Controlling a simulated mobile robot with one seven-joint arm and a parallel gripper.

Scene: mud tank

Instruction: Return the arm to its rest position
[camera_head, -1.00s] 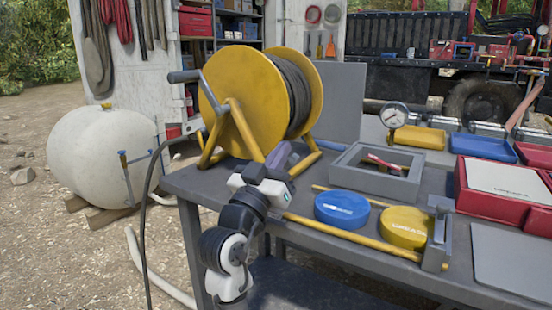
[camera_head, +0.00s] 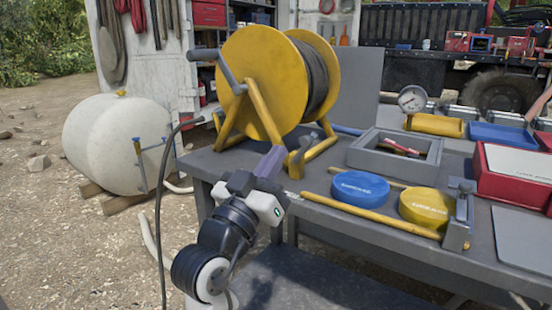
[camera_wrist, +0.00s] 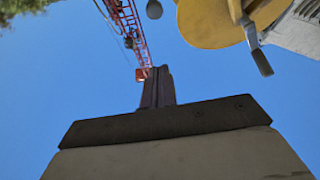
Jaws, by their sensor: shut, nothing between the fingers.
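My gripper (camera_head: 270,160) is at the end of my bent arm, low in the middle of the head view. It is at the bench's left front corner, in front of the reel's frame, and points upward. Its fingers are together with nothing between them. In the wrist view the closed fingers (camera_wrist: 157,80) stand up against blue sky. Whether the gripper touches the bench cannot be told.
A yellow hose reel (camera_head: 262,85) stands on the grey bench (camera_head: 325,222) behind my gripper; its crank also shows in the wrist view (camera_wrist: 260,60). A blue disc (camera_head: 360,187), a yellow disc (camera_head: 425,206) and a grey tray (camera_head: 427,170) are to the right. A dark hose hangs left of my arm.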

